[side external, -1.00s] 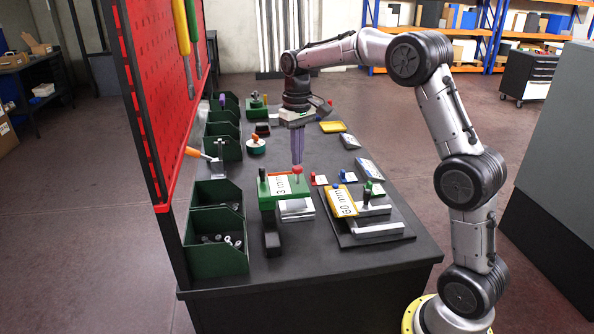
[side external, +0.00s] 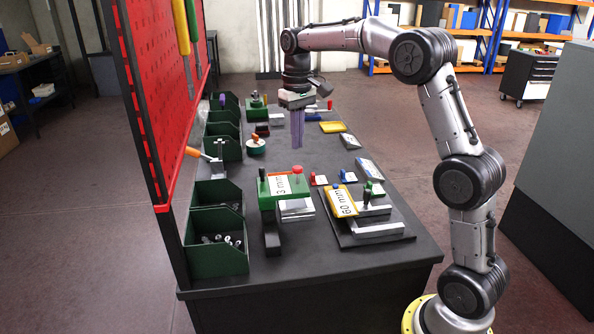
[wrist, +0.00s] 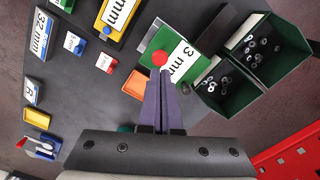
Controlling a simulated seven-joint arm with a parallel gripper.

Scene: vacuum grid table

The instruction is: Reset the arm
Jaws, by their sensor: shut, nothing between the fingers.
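My gripper (side external: 297,146) is shut and empty. It points down above the table (side external: 290,255), behind the green block with the "3 mm" label (side external: 270,188) in the side view. Its purple fingers hang clear of the table top. In the wrist view the closed fingers (wrist: 164,90) reach toward the green block (wrist: 157,48) with its red knob (wrist: 159,57); I see no contact.
Green bins (side external: 217,240) with small metal parts line the left edge beside the red pegboard (side external: 160,90). A yellow "60 mm" piece (side external: 341,201) sits on a dark plate at the right. Small labelled blocks (side external: 349,177) and a yellow tray (side external: 332,127) stand farther back.

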